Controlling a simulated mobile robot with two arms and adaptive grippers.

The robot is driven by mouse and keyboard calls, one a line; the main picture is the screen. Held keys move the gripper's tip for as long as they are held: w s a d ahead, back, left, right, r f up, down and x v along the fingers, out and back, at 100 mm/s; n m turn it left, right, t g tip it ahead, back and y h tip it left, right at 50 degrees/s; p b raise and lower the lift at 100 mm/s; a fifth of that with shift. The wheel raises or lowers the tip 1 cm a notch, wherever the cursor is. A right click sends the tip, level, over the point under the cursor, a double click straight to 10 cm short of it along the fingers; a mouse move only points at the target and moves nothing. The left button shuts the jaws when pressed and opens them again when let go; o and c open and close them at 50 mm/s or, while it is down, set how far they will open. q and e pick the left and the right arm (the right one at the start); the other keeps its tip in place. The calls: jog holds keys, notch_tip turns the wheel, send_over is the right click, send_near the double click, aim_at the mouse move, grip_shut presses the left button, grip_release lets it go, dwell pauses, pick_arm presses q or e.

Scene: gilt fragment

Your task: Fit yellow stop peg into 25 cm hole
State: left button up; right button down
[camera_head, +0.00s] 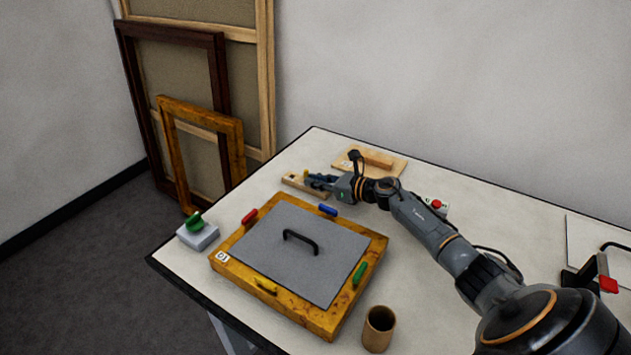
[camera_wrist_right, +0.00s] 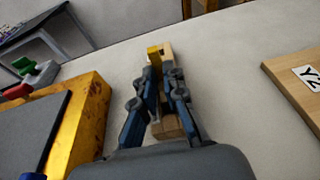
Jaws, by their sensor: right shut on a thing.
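The yellow stop peg (camera_head: 306,173) is at the fingertips of my right gripper (camera_head: 310,180), over a pale wooden strip (camera_head: 291,181) at the table's far left. In the right wrist view the peg (camera_wrist_right: 154,51) stands between the tips of my right gripper (camera_wrist_right: 160,72), which is shut on it. The wooden strip (camera_wrist_right: 168,128) runs below the fingers. The fingers hide the peg's lower end and most of the strip's top, so I cannot tell whether the peg sits in a hole. My left gripper is not in view.
A gilt frame (camera_head: 345,311) under a grey plate with a black handle lies nearby, with coloured clips on its sides. A wooden board (camera_head: 395,173) lies behind my wrist. A brown cup (camera_head: 378,329) and a grey block with a green knob (camera_head: 198,235) stand near the edges.

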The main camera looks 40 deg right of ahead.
jog(key=shift+f+b, duration=0.3)
jog(key=c, duration=1.3)
grip_release()
jog(key=shift+s+a, duration=0.1)
jog(key=shift+c, duration=0.2)
jog(key=shift+f, duration=0.1)
notch_tip(320, 180, up, 4)
jog(key=p, duration=0.5)
jog(key=shift+r, duration=0.2)
jog(key=h+p, duration=0.1)
jog(key=p, duration=0.2)
jog(key=shift+a+m, duration=0.1)
jog(key=shift+m, duration=0.3)
jog(key=a+r+n+g+y+p, duration=0.2)
jog(key=a+r+n+g+y, duration=0.35)
jog(key=a+r, duration=0.7)
jog(key=s+a+r+n+g+h, duration=0.1)
jog(key=s+a+n+g, duration=0.2)
jog(key=a+n+g, duration=0.1)
jog(key=s+a+r+n+g+h+b, duration=0.1)
jog(key=s+a+r+n+g, duration=0.1)
jog(key=a, duration=0.5)
jog(key=s+n+g, duration=0.1)
jog(key=n+g, duration=0.1)
jog(key=n, duration=0.1)
jog(key=shift+r+n, duration=0.25)
jog(key=shift+n, duration=0.1)
